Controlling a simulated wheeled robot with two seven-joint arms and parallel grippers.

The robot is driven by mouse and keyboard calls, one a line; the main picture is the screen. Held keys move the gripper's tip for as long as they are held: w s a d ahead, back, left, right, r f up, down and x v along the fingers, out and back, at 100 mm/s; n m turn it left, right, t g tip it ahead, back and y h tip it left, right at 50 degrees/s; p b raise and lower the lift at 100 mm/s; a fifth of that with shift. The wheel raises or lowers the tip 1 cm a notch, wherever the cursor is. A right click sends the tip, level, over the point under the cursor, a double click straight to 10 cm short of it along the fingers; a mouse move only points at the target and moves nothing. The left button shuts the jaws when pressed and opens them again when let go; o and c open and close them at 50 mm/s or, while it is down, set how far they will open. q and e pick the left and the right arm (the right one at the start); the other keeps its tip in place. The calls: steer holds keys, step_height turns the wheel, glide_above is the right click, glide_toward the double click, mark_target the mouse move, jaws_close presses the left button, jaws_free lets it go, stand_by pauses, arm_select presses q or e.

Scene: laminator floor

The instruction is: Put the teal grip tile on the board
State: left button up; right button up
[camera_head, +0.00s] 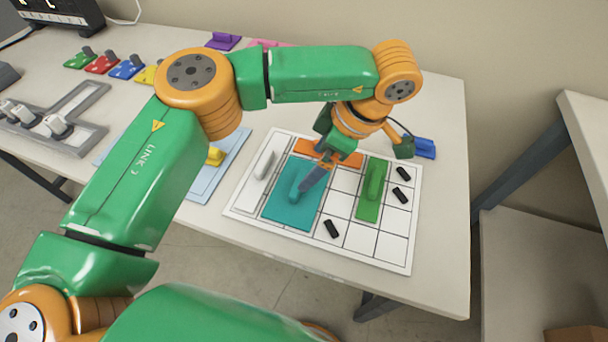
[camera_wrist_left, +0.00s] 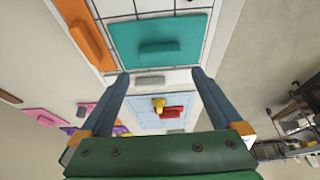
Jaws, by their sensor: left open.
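The teal grip tile (camera_head: 281,205) lies flat on the white gridded board (camera_head: 360,239), left of the board's middle, with its raised grip upright. In the left wrist view the teal tile (camera_wrist_left: 192,29) shows just past the fingertips. My left gripper (camera_head: 311,178) is over the tile by its grip in the head view. In the left wrist view my left gripper's fingers (camera_wrist_left: 160,73) are apart with nothing between them, and the grip appears beyond their tips. My right gripper is not in view.
The board also carries an orange tile (camera_head: 347,158), a green tile (camera_head: 370,196), a pale grey tile (camera_head: 262,166) and small black pieces (camera_head: 332,229). A light blue sheet (camera_head: 199,186) lies to the left, a blue piece (camera_head: 425,148) behind right. Bare table runs along the right edge.

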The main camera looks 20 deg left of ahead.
arm_select(q)
steer(key=v, duration=0.4)
steer(key=shift+r, duration=0.15)
